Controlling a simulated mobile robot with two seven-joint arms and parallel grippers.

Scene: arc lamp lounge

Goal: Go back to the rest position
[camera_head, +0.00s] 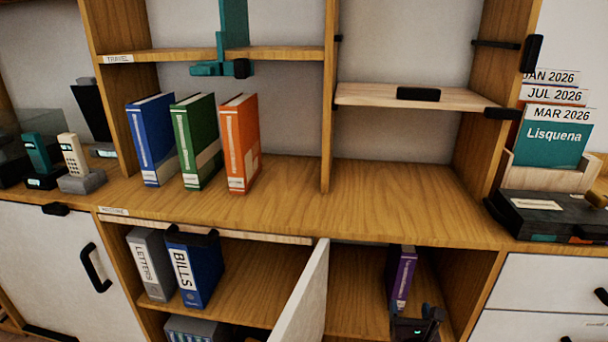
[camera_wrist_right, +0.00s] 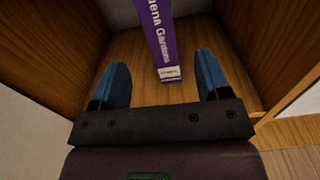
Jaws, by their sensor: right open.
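My right gripper (camera_head: 418,322) is low in the head view, in front of the lower right compartment. In the right wrist view my right gripper (camera_wrist_right: 162,72) has its two blue fingers spread wide with nothing held. A purple binder (camera_head: 401,277) stands upright on the compartment floor just beyond the gripper. In the right wrist view the purple binder (camera_wrist_right: 160,38) shows its lettered spine ahead, between the directions of the fingers, apparently clear of both. My left gripper is not in view.
An open white door (camera_head: 304,300) juts out left of the compartment. Grey (camera_head: 152,264) and blue (camera_head: 196,270) binders stand in the lower left compartment. Blue, green and orange binders (camera_head: 240,143) stand on the wooden top. A dark box (camera_head: 550,213) lies at right.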

